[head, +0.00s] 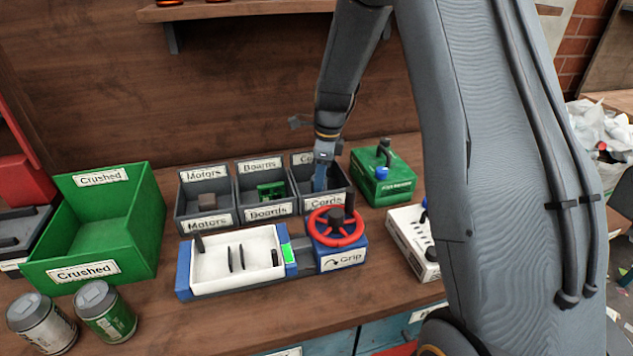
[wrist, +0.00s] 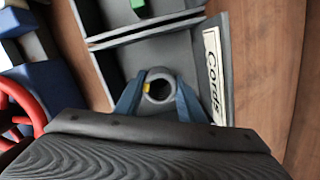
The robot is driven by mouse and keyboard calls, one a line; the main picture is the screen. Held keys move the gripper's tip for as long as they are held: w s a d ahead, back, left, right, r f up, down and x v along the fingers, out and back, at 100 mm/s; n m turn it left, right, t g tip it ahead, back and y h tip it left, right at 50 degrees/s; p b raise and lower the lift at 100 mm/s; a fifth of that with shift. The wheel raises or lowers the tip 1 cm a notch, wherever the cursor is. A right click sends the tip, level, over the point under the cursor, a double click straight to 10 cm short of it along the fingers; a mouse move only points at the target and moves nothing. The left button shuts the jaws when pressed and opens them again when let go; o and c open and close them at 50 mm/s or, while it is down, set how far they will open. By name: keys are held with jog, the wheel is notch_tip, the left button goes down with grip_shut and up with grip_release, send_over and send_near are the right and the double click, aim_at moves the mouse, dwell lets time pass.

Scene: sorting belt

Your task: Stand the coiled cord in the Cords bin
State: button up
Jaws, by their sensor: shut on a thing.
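The Cords bin (head: 326,201) is the right one of three dark grey bins; its label also shows in the wrist view (wrist: 213,78). My gripper (head: 321,183) reaches down inside it. In the wrist view its blue fingers (wrist: 158,98) are shut on the coiled cord (wrist: 158,76), a grey ring with an open hole. The cord is inside the bin's outline, between the fingers.
The Boards bin (head: 268,212) holds a green piece, and the Motors bin (head: 206,220) holds a brownish block. In front are a white tray (head: 218,286) and a red wheel (head: 318,240) marked Grip. A green box (head: 398,190) stands right, a green Crushed bin (head: 143,243) left.

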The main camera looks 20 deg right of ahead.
jog(key=shift+f, duration=0.15)
jog(key=o, duration=1.1)
jog(key=r, duration=0.8)
jog(key=d+r+b, duration=0.1)
jog(key=r, duration=0.3)
jog(key=shift+s+d+r, duration=0.1)
jog(key=shift+s, duration=0.2)
